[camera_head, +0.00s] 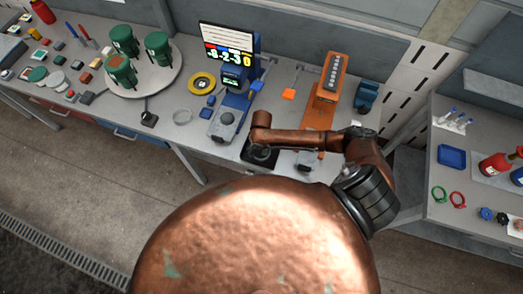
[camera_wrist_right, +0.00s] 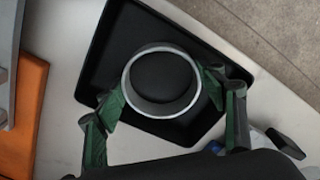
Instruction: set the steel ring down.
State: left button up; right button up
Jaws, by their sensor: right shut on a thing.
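The steel ring (camera_wrist_right: 165,111) is a plain grey band, seen from above in the right wrist view. My right gripper (camera_wrist_right: 163,95) is shut on it, with a green finger at each side of the band. The ring is over a black square tray (camera_wrist_right: 100,68); I cannot tell whether it touches the tray floor. In the head view my right arm reaches over the bench to the tray (camera_head: 246,158), and the ring is hidden there. My left gripper is in neither view.
An orange device (camera_head: 331,78) stands right of the tray. A blue device with a display (camera_head: 236,95) stands to its left.

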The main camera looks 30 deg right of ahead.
jog(key=shift+f, duration=0.15)
jog(key=o, duration=1.2)
jog(key=shift+o, duration=0.2)
notch_tip(320, 180, up, 12)
jog(key=shift+b, duration=0.3)
